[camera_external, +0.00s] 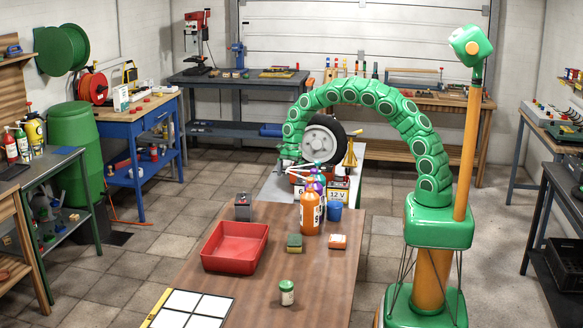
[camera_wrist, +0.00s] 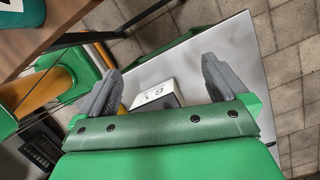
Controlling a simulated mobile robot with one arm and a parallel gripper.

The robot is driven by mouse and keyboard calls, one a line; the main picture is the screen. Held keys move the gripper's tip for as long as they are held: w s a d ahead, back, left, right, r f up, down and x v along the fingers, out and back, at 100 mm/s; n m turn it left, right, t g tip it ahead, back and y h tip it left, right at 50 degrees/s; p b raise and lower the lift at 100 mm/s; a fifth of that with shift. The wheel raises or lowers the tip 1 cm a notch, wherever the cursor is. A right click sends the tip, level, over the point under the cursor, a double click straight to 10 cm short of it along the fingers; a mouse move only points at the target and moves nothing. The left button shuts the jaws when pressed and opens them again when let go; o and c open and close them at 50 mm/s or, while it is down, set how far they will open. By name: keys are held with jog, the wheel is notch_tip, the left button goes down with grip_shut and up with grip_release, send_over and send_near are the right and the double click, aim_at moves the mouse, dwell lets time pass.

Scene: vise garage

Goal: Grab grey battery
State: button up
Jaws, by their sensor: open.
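A dark grey box that looks like a battery (camera_external: 243,208) stands upright at the far left of the brown table, behind the red tray. Two labelled boxes, one marked 6 (camera_external: 299,192) and one marked 12 V (camera_external: 338,192), stand on the low white table beyond. My gripper (camera_wrist: 160,68) is open and empty above the white table. In the wrist view a white-faced box marked with a 6 (camera_wrist: 158,93) shows below and between the fingers, apart from them. In the external view my gripper is small and hard to make out near the arm's end.
The brown table (camera_external: 205,285) holds a red tray (camera_external: 235,246), an orange bottle (camera_external: 310,213), a blue cup (camera_external: 334,211), a sponge (camera_external: 294,242), an orange-white box (camera_external: 338,242) and a green-lidded jar (camera_external: 287,292). A wheel (camera_external: 322,143) stands behind the labelled boxes.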

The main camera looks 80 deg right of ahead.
jog(key=w+a+n+y, duration=0.3)
jog(key=w+a+n, duration=0.45)
jog(key=n, duration=0.75)
jog(key=n+y, duration=0.6)
jog(key=n, duration=2.1)
send_near(245, 196)
jog(key=a, duration=0.2)
jog(key=shift+d+f+x, duration=0.1)
jog(key=shift+f+x, duration=0.1)
jog(key=shift+x, duration=1.85)
jog(key=shift+d+f+x, duration=0.1)
jog(key=shift+f+x, duration=0.05)
jog(key=shift+x, duration=1.95)
jog(key=c, duration=1.8)
